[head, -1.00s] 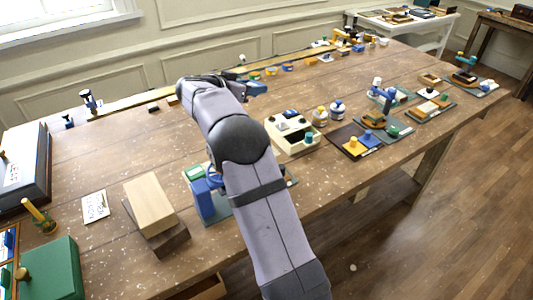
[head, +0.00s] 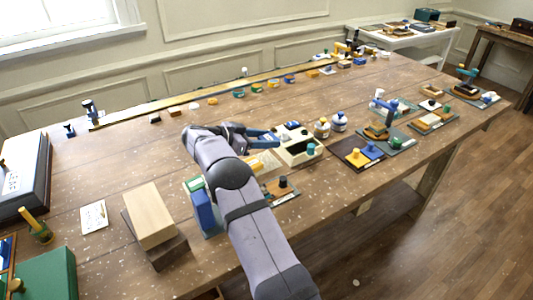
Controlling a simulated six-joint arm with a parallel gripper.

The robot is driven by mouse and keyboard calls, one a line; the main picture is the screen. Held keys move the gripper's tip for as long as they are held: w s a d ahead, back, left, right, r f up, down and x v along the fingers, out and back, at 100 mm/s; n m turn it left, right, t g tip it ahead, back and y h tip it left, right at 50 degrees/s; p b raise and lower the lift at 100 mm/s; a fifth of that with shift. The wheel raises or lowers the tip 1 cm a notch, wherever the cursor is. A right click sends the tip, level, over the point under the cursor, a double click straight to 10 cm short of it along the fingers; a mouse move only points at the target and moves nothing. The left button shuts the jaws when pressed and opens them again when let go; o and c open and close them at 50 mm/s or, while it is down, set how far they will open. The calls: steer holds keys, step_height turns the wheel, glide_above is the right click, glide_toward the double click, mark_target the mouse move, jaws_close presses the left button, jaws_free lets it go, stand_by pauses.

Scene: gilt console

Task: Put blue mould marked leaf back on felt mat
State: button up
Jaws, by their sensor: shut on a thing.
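My gripper (head: 268,136), with blue fingers, is at the left edge of a cream divided tray (head: 316,152), in the middle of the table. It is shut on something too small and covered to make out. A dark mat (head: 343,146) right of the tray bears a yellow knobbed piece (head: 356,158) and a blue knobbed piece (head: 367,147). I cannot tell whether this is the felt mat or read any leaf mark. A dark blue piece (head: 292,125) lies at the tray's back.
A white and blue jar (head: 339,122) and a yellow-topped jar (head: 321,128) stand behind the tray. A wooden block (head: 150,214) and an upright blue piece (head: 203,211) are at the left front. Several small coloured pieces line the back.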

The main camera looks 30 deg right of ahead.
mark_target(266, 161)
steer(key=shift+f+p, duration=0.85)
steer(key=shift+f, duration=2.25)
steer(key=shift+f+b, duration=0.45)
steer(key=shift+f, duration=0.05)
steer(key=shift+f, duration=0.1)
steer(key=o, duration=1.1)
steer(key=shift+o, duration=0.2)
